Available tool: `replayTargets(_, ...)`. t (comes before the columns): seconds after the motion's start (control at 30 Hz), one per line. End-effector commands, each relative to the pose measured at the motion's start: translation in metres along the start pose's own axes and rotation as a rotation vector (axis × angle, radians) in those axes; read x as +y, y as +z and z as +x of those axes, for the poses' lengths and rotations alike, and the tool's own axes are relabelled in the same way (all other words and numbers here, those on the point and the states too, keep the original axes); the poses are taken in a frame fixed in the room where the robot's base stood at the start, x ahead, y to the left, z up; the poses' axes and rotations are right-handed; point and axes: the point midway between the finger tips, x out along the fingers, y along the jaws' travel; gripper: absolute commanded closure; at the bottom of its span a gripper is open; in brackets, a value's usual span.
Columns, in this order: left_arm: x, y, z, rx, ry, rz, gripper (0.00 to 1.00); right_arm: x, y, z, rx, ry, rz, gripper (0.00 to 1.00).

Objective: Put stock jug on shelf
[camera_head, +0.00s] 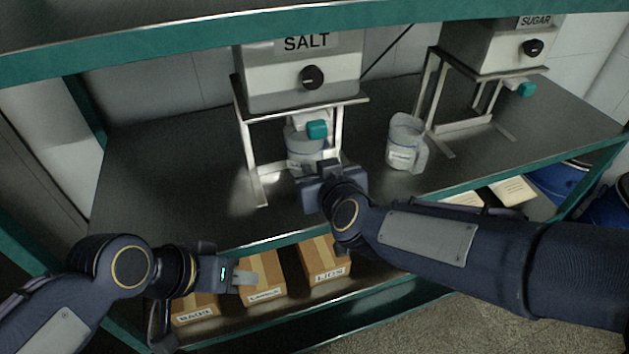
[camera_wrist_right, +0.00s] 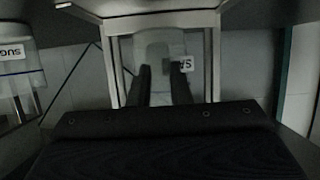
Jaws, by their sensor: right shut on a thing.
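A clear measuring jug (camera_head: 305,142) stands under the salt dispenser's tap, upright on the steel shelf (camera_head: 170,165). In the right wrist view this jug (camera_wrist_right: 160,47) sits between my fingers, and its label shows "SA". My right gripper (camera_head: 319,172) is shut on it; in the wrist view the right gripper's fingers (camera_wrist_right: 161,75) flank its near part. A second clear jug (camera_head: 405,145) with a handle stands to the right on the same shelf; its label is too small to read. My left gripper (camera_head: 243,278) is low at the left, in front of the boxes; its finger gap is unclear.
The salt dispenser (camera_head: 300,85) stands on a metal frame whose legs flank the held jug. The sugar dispenser (camera_head: 490,48) stands at the right. Labelled boxes (camera_head: 325,258) sit on the lower shelf. Blue drums (camera_head: 560,180) are at far right. The steel shelf's left part is bare.

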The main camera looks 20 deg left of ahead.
Motion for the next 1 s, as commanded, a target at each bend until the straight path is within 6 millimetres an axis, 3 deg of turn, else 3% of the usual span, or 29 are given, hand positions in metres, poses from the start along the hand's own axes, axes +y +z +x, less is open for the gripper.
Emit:
replayTargets(0.17, 0.0, 0.0, 0.0, 0.0, 0.0, 0.0, 0.64, 0.0, -0.005, 0.011, 0.001, 0.0, 0.0, 1.0)
replayTargets(0.3, -0.006, 0.007, 0.014, 0.0, 0.0, 0.0, 0.64, 0.001, 0.021, 0.021, -0.003, 0.001, 0.001, 1.0)
replayTargets(0.4, -0.008, 0.009, 0.017, 0.0, 0.0, 0.0, 0.64, 0.001, 0.03, 0.024, -0.001, 0.001, 0.001, 1.0)
replayTargets(0.77, -0.008, 0.009, 0.018, 0.0, 0.0, 0.0, 0.64, 0.0, 0.032, 0.025, 0.001, 0.0, 0.0, 1.0)
replayTargets(0.8, -0.008, 0.009, 0.018, 0.0, 0.0, 0.0, 0.64, 0.0, 0.033, 0.025, -0.001, 0.0, 0.0, 0.81)
replayTargets(0.97, -0.008, 0.009, 0.017, 0.0, 0.0, 0.0, 0.64, 0.0, 0.032, 0.025, -0.001, -0.001, 0.0, 0.61)
replayTargets(1.0, -0.008, 0.009, 0.017, 0.0, 0.0, 0.0, 0.64, 0.0, 0.032, 0.025, -0.001, 0.0, 0.0, 0.61)
